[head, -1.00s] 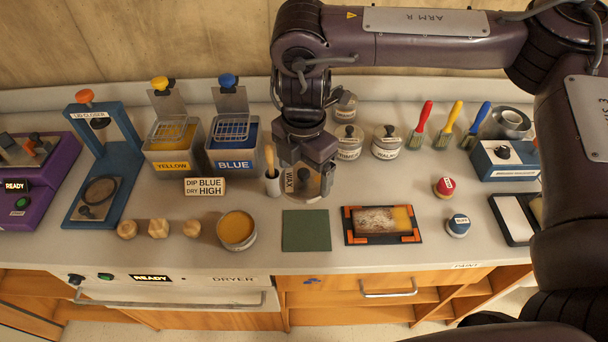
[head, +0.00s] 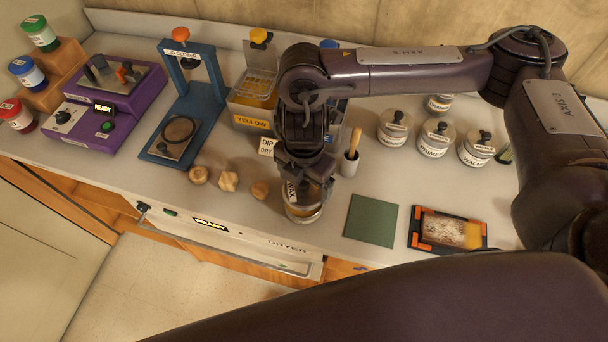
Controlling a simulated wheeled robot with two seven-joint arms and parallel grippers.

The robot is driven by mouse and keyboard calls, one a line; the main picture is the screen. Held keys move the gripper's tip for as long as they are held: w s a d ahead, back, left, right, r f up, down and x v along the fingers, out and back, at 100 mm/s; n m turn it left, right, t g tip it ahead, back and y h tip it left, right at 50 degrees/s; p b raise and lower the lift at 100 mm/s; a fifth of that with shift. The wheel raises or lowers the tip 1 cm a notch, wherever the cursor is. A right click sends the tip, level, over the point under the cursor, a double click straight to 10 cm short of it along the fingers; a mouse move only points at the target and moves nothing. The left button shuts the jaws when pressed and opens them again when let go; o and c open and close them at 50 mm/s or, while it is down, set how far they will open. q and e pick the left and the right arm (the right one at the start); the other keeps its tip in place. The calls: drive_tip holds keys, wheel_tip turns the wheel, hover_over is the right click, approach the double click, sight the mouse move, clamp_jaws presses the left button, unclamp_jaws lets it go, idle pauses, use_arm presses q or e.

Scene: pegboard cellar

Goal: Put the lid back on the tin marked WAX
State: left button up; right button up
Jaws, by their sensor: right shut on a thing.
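My right gripper (head: 304,176) is shut on the lid marked WAX (head: 290,192), its white label showing at the left of the jaws. The gripper points down over the open-topped round tin (head: 303,217) near the counter's front edge. The tin's metal rim and side show below the jaws, with some yellowish colour at the right. The lid is over the tin, but the jaws hide much of it, and I cannot tell whether it touches the rim. My left gripper is not in view.
Wooden knobs (head: 228,181) lie left of the tin. A green mat (head: 371,221) and an orange-cornered tray (head: 448,231) lie to the right. Lidded jars (head: 435,138) stand farther right.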

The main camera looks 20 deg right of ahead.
sight(304, 192)
wheel_tip(304, 192, down, 3)
drive_tip(key=shift+w+f+b, duration=0.1)
drive_tip(key=shift+b, duration=1.15)
drive_tip(key=shift+f+b, duration=0.7)
drive_tip(key=shift+f, duration=0.25)
drive_tip(key=shift+r+p, duration=0.1)
drive_tip(key=shift+p, duration=0.3)
drive_tip(key=shift+f, duration=0.2)
idle(0.7)
drive_tip(key=o, duration=0.8)
drive_tip(key=shift+p, duration=0.3)
